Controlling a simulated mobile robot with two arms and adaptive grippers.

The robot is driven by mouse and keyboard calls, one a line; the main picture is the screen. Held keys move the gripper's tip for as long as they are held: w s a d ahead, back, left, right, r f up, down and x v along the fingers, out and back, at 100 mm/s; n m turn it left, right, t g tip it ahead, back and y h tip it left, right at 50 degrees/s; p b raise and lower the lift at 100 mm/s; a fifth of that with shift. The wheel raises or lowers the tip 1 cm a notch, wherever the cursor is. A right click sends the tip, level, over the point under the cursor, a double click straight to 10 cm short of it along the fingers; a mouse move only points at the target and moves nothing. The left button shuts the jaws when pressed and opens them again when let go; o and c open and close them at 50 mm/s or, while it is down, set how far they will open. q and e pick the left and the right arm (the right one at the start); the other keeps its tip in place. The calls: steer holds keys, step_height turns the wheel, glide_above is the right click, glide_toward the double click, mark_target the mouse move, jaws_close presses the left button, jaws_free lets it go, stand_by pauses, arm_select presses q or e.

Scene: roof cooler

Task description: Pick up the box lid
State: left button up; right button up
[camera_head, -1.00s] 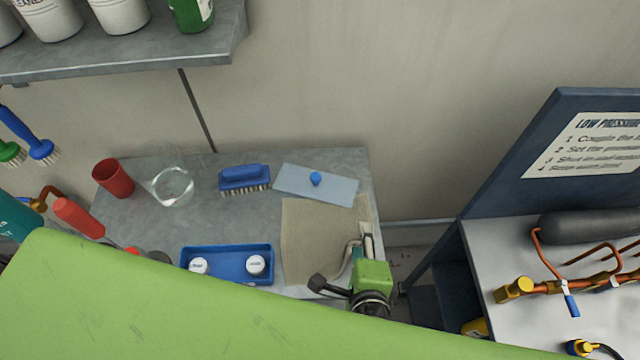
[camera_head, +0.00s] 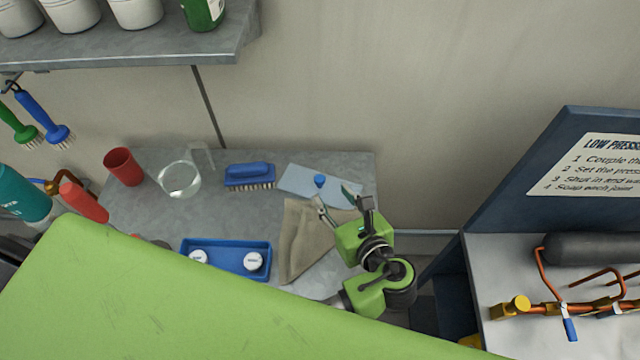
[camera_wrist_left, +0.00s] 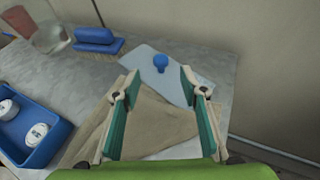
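The box lid (camera_head: 300,183) is a flat pale blue-grey plate with a blue knob (camera_head: 319,181), lying at the back right of the grey table. It also shows in the left wrist view (camera_wrist_left: 140,64), its knob beyond the fingertips. My left gripper (camera_head: 338,206) is over the brown cloth, just in front of the lid, fingers apart and empty. In the left wrist view its two green-padded fingers (camera_wrist_left: 152,84) are spread, with cloth and the lid's near part between them. My right gripper is not in view.
The brown cloth (camera_head: 296,240) lies crumpled before the lid. A blue brush (camera_head: 249,176), glass bowl (camera_head: 179,180) and red cup (camera_head: 123,167) stand left of it. A blue tray (camera_head: 226,258) with two white-capped jars is in front. A shelf (camera_head: 130,48) hangs above left.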

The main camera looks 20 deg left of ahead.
mark_target(320, 180)
arm_select(q)
steer(key=p+x, duration=0.1)
steer(key=x, duration=0.7)
steer(key=shift+d, duration=0.1)
jaws_close()
